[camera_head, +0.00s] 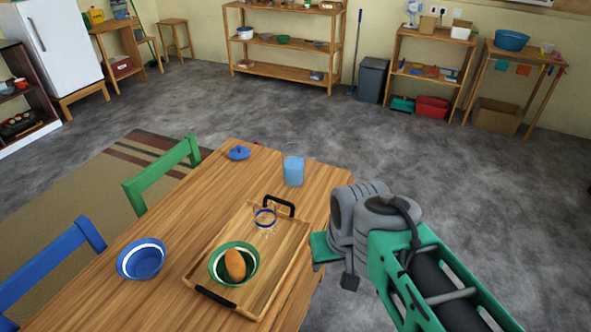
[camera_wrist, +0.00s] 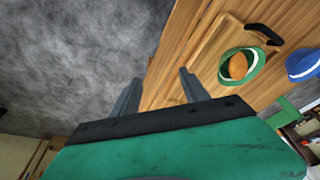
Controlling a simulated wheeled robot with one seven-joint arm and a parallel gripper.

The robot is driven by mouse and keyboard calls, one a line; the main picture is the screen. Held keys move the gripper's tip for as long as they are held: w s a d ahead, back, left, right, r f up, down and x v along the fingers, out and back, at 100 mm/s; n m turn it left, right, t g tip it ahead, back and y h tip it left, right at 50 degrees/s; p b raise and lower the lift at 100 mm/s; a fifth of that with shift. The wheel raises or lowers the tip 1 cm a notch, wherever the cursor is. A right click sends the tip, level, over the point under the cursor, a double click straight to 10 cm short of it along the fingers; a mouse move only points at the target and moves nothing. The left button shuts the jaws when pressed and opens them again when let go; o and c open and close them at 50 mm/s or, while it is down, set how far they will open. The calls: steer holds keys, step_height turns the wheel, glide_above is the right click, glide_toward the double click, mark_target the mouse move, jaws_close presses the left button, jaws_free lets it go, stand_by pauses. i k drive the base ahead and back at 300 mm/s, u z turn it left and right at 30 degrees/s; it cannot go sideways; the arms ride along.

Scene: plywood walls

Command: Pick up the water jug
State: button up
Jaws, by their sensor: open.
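The water jug (camera_head: 293,170), a clear vessel with blue in it, stands upright near the table's far right corner in the head view. It is beyond the tray's far handle. My gripper (camera_wrist: 158,92) is open, with two grey fingers apart and nothing between them in the wrist view. In the head view its green body shows just off the table's right edge, nearer than the jug and apart from it. The fingers are hidden there. I do not see the jug in the wrist view.
On the wooden table (camera_head: 165,238), a tray (camera_head: 285,262) holds a clear blue-rimmed glass (camera_head: 265,218) and a green bowl (camera_head: 221,252) with an orange-brown oval item (camera_head: 235,264). A blue bowl (camera_head: 142,260) and a blue lid (camera_head: 238,153) are left. Floor right of the table is clear.

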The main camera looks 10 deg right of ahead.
mark_target(300, 168)
steer(key=u, duration=3.8)
steer(key=k, duration=0.75)
steer(key=z, duration=1.7)
steer(key=i, duration=0.5)
